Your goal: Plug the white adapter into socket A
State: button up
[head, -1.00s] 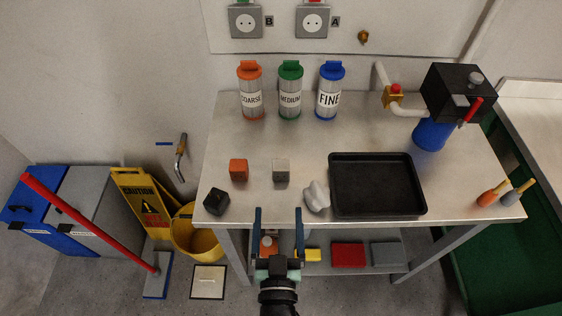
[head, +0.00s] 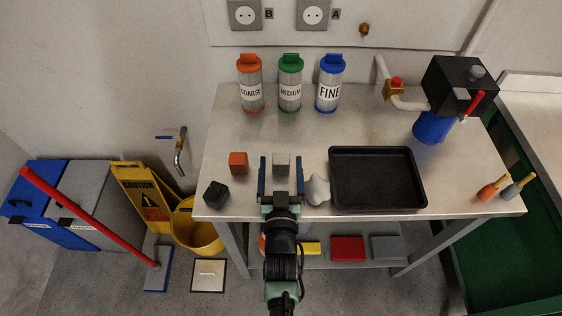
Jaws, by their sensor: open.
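In the picture the cube appears between the fingertips, with gaps on both sides; I cannot tell the height of the fingers over the table. Socket A (head: 312,14) is a grey wall outlet with a round white face at the top of the view, labelled A on its right. It appears empty.
An orange cube (head: 238,163) and a black cube (head: 215,194) lie left of my gripper. A white lump (head: 318,189) and a black tray (head: 376,207) are close on its right. Three labelled canisters (head: 290,85) stand behind. Socket B (head: 245,14) is left of socket A.

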grip_shut()
notch_tip(320, 180, up, 10)
jog(key=p, duration=0.3)
dwell(0.7)
